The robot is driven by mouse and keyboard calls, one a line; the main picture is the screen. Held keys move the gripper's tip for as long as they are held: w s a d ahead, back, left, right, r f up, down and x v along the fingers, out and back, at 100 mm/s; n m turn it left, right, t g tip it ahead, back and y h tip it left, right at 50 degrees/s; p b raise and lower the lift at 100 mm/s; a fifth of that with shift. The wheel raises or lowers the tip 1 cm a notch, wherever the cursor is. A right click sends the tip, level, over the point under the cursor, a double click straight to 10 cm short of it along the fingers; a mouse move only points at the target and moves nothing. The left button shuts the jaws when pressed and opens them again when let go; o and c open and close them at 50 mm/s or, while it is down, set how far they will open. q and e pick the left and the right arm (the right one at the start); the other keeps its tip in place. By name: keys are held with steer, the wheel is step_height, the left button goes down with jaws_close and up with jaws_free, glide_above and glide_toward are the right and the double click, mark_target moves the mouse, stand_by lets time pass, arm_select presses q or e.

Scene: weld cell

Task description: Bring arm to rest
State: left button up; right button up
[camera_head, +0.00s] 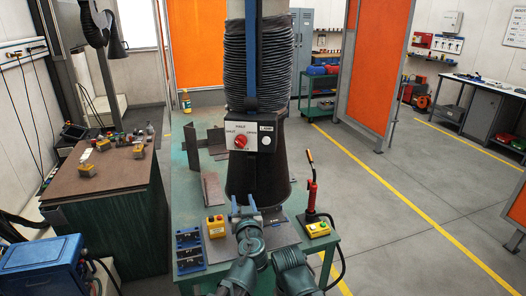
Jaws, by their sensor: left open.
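My left gripper (243,204) is at the lower middle of the head view, over the near part of the green welding table (186,206). Its two blue-grey fingers stand apart, open, with nothing seen between them. They are just in front of the dark lower end of the black extraction hood (262,165); I cannot tell whether they touch it. The hood carries a white switch panel (253,138) with a red knob. Part of my right arm (293,270) shows at the bottom, right of the left arm. Its gripper is not visible.
The floor at right is clear.

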arm_select(q)
steer(key=s+a+f+g+y, duration=0.1)
steer(key=s+a+f+g, duration=0.3)
steer(key=s+f+g, duration=0.85)
steer(key=s+d+f+m+g+h, duration=0.3)
steer(key=s+d+f+m, duration=0.3)
steer(key=s, duration=0.5)
steer(key=shift+d+f+g+h, duration=0.3)
steer(key=shift+d+f+g, duration=0.35)
steer(key=shift+f, duration=0.1)
steer(key=shift+a, duration=0.1)
